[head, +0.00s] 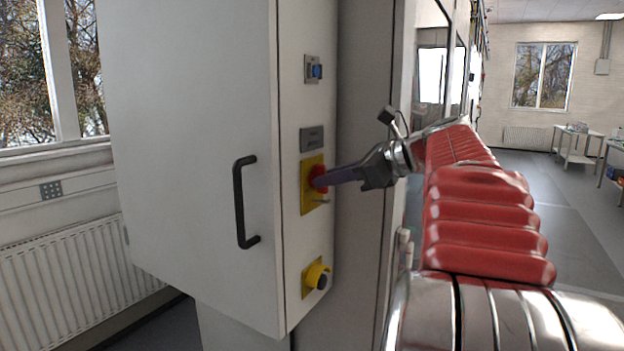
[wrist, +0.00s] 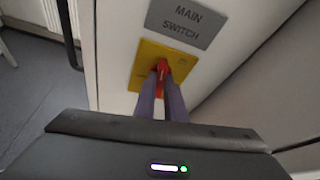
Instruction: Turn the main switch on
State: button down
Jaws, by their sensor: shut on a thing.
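The main switch is a red rotary knob (head: 318,177) on a yellow plate (head: 307,199), on the narrow side panel of the grey cabinet. In the wrist view the red knob (wrist: 162,69) sits on its yellow plate (wrist: 147,57), under a grey label (wrist: 186,20) reading "MAIN SWITCH". My gripper (head: 326,180) reaches in from the right, its purple fingers at the knob. In the wrist view the two fingers (wrist: 162,80) are on either side of the red part and shut on it. The fingers hide part of the knob, and I cannot tell its exact turn position.
A black door handle (head: 240,202) sticks out on the cabinet front. A radiator (head: 75,275) is at the left. Open floor lies at the far right.

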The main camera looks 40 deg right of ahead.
jog(key=shift+d+f+m+g+y, duration=0.15)
jog(key=shift+m+y, duration=0.1)
jog(key=shift+m, duration=0.2)
jog(key=shift+a+f+m+g+y, duration=0.15)
jog(key=shift+m+y, duration=0.1)
jog(key=shift+m, duration=0.2)
jog(key=shift+d, duration=0.1)
jog(key=c, duration=1.8)
grip_release()
jog(key=shift+r, duration=0.15)
jog(key=shift+r, duration=0.1)
jog(key=v, duration=1.3)
jog(key=shift+s+d, duration=0.15)
jog(key=shift+s, duration=0.15)
